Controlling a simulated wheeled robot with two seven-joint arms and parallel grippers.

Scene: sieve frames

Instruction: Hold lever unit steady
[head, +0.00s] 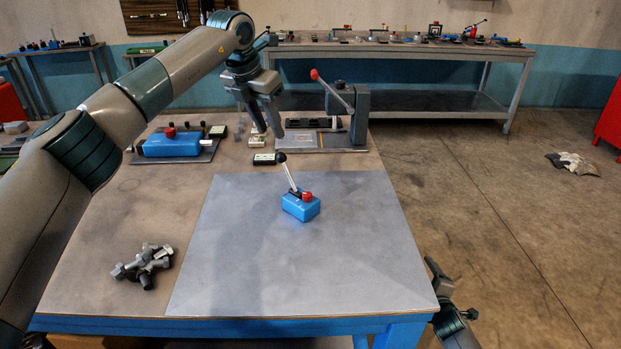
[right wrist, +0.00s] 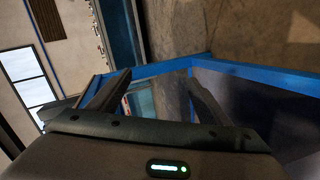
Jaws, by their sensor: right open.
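The lever unit (head: 300,208) is a small blue box with a red knob on top and a tilted silver lever ending in a black grip. It stands on the grey mat (head: 240,270), and nothing touches it. My left gripper (head: 271,132) hangs above and behind the lever unit, fingers pointing down. Its fingers look apart, with nothing seen between them. My right gripper (head: 441,287) is low beside the table's front right corner, clear of the lever unit. In the right wrist view its two fingers (right wrist: 155,95) are wide apart and empty.
Bolts (head: 145,264) lie in a pile left of the mat. A blue box with a red knob (head: 172,142) stands at the back left. A lever press (head: 345,115) stands at the back right. The mat around the lever unit is clear.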

